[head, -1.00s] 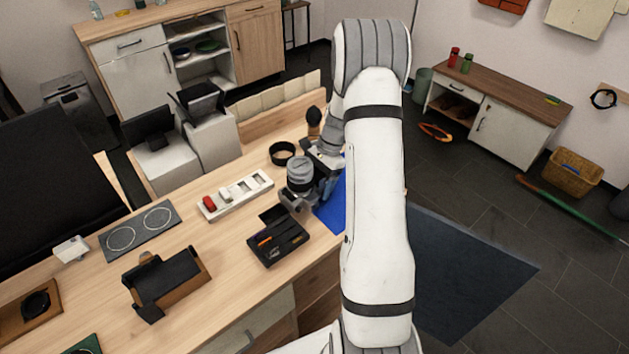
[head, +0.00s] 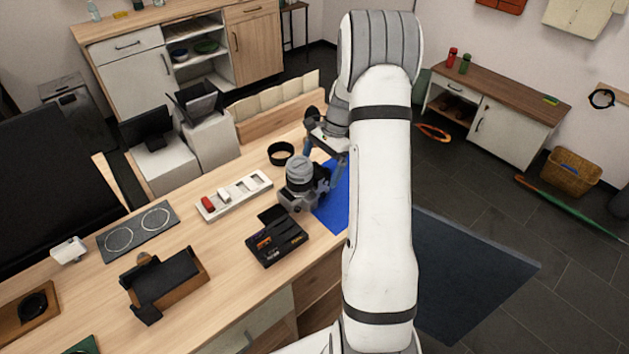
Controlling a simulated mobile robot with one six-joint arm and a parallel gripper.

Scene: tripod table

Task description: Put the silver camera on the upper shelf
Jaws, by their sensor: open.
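I cannot tell whether the fingers touch the camera. Part of the mat is hidden by my arm. Open shelves (head: 203,68) show in the back cabinet, with bowls on one level; I cannot tell whether the task's upper shelf is there.
A black ring-shaped item (head: 281,154), a white tray with a red item (head: 236,195) and an open black box (head: 277,240) lie near the camera. A brown-black holder (head: 166,284) stands front left. A low cabinet (head: 499,108) with an open compartment stands at the right.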

